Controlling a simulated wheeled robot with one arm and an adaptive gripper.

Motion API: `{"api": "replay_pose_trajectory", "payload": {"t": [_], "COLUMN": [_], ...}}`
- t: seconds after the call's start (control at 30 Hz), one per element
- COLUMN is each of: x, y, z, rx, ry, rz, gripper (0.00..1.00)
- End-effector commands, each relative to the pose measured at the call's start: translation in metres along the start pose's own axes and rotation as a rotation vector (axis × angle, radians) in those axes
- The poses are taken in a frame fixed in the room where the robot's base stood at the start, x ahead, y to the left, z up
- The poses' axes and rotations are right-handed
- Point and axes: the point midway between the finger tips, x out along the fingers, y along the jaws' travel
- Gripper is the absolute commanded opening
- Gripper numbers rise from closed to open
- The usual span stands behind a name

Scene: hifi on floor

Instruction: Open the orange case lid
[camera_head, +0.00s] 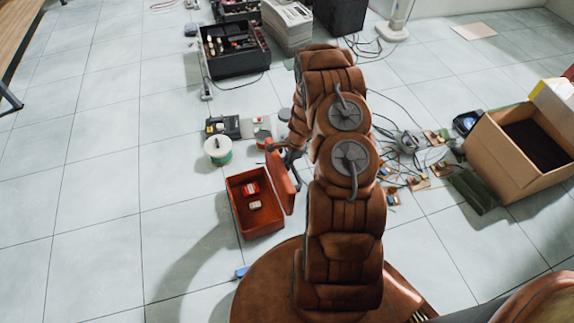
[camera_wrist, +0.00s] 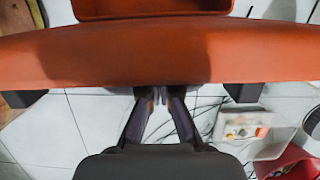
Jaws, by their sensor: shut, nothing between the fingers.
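The orange case (camera_head: 249,226) stands on the tiled floor left of my arm, its inside showing. Its lid (camera_head: 281,181) stands raised along the case's right side, roughly upright. A red item (camera_head: 250,188) and a pale item (camera_head: 255,205) lie inside. My gripper (camera_head: 289,153) is by the lid's far end, partly hidden by my arm. In the wrist view the lid (camera_wrist: 100,58) spans the picture as an orange band, with part of the case (camera_wrist: 150,9) above it. My gripper (camera_wrist: 160,95) is shut and empty, its tips at the lid's lower edge; contact is unclear.
A green-and-white spool (camera_head: 217,151) and a black device (camera_head: 223,127) sit beyond the case. A black crate (camera_head: 233,62) stands farther back. Cables, small parts and a cardboard box (camera_head: 510,165) lie right of my arm. The floor at left is clear.

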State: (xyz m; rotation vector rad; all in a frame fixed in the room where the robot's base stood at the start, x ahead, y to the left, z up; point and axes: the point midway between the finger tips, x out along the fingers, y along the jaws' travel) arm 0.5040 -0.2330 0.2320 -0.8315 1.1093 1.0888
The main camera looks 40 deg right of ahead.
Motion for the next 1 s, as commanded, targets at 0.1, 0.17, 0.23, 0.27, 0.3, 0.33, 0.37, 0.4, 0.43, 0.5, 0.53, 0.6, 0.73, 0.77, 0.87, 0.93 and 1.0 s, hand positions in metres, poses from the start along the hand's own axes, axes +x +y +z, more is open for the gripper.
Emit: {"api": "replay_pose_trajectory", "payload": {"t": [0.1,0.17,0.23,0.27,0.3,0.33,0.37,0.4,0.43,0.5,0.53,0.6,0.73,0.77,0.87,0.93,1.0], "x": [-0.001,-0.003,-0.004,-0.005,-0.005,-0.006,-0.007,-0.007,-0.010,-0.022,-0.027,-0.037,-0.058,-0.063,-0.081,-0.090,-0.097], "y": [-0.001,-0.001,-0.002,-0.002,-0.003,-0.003,-0.004,-0.004,-0.005,-0.005,-0.005,-0.005,-0.005,-0.005,-0.006,-0.006,-0.005], "z": [-0.003,-0.007,-0.013,-0.016,-0.020,-0.023,-0.027,-0.031,-0.033,-0.031,-0.031,-0.031,-0.032,-0.032,-0.033,-0.033,-0.033], "rx": [0.000,-0.001,-0.003,-0.003,-0.005,-0.006,-0.007,-0.009,-0.011,-0.013,-0.013,-0.012,-0.011,-0.011,-0.012,-0.011,-0.012], "ry": [-0.001,0.000,0.000,0.000,0.000,-0.001,-0.001,-0.001,-0.001,0.000,0.000,0.000,0.001,0.001,0.002,0.001,0.000], "rz": [0.000,0.000,0.000,0.001,0.001,0.002,0.002,0.002,0.003,0.002,0.002,0.002,0.002,0.002,0.000,0.000,0.002], "gripper": [0.00,0.00,0.00,0.00,0.00,0.00,0.00,0.00,0.00,0.00,0.00,0.00,0.00,0.00,0.00,0.00,0.00]}}
